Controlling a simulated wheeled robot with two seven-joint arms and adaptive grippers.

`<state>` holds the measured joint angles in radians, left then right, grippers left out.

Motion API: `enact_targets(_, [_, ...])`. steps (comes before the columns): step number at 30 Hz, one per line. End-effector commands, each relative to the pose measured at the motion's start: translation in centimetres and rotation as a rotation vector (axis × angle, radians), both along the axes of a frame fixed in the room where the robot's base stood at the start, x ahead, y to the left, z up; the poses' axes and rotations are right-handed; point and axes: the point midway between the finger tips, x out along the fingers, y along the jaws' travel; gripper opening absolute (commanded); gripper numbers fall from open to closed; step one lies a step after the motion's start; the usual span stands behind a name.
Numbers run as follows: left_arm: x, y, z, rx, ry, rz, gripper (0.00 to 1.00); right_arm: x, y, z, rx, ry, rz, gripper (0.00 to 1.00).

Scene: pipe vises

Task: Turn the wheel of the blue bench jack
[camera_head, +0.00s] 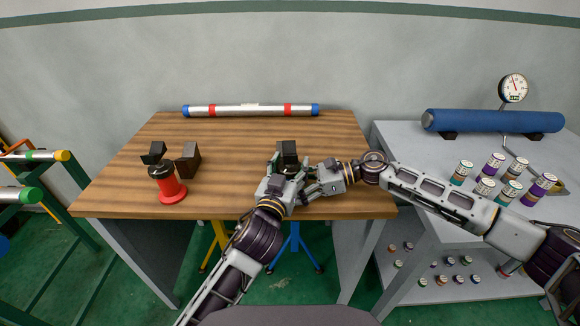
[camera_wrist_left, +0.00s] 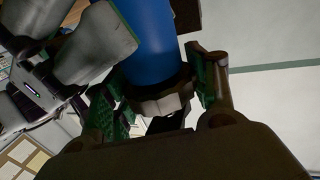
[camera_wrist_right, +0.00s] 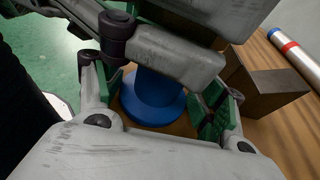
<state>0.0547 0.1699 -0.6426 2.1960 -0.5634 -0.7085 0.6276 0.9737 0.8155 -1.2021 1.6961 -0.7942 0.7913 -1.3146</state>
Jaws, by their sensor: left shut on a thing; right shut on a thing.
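The blue bench jack stands near the front right of the table, mostly hidden by my grippers in the head view. Its blue body (camera_wrist_left: 150,40) and dark ribbed wheel (camera_wrist_left: 163,105) show in the left wrist view. Its round blue base (camera_wrist_right: 152,100) shows in the right wrist view, resting on the wood. My left gripper (camera_head: 283,180) is shut on the wheel, its green pads on either side. My right gripper (camera_head: 312,186) is shut on the jack's blue body, just above the base. The two grippers are very close together.
A red bench jack (camera_head: 168,188) stands at the left with dark blocks (camera_head: 188,160) behind it. Black blocks (camera_head: 288,150) stand behind my grippers. A silver pipe (camera_head: 250,110) lies at the back. The grey side table (camera_head: 400,140) holds a blue roll and several small jars.

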Motion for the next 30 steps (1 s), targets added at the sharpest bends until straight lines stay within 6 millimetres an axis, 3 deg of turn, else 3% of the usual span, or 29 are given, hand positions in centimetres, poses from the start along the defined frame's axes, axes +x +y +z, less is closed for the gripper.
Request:
enact_targets(19, [0.06,0.20,-0.02,0.003,0.001,0.027,0.33,0.10,-0.14,-0.11,-0.002,0.000,-0.003,0.57])
enact_targets(20, [0.06,0.21,-0.02,0.003,0.001,0.027,0.61,0.10,-0.14,-0.11,-0.002,0.000,-0.003,0.57])
enact_targets(24, [0.06,0.19,-0.03,0.004,0.002,0.027,0.79,0.11,-0.15,-0.10,-0.002,0.000,-0.003,0.57])
enact_targets(30, [0.04,0.15,-0.04,0.003,0.002,0.026,0.80,0.10,-0.13,-0.09,-0.002,0.000,-0.003,0.57])
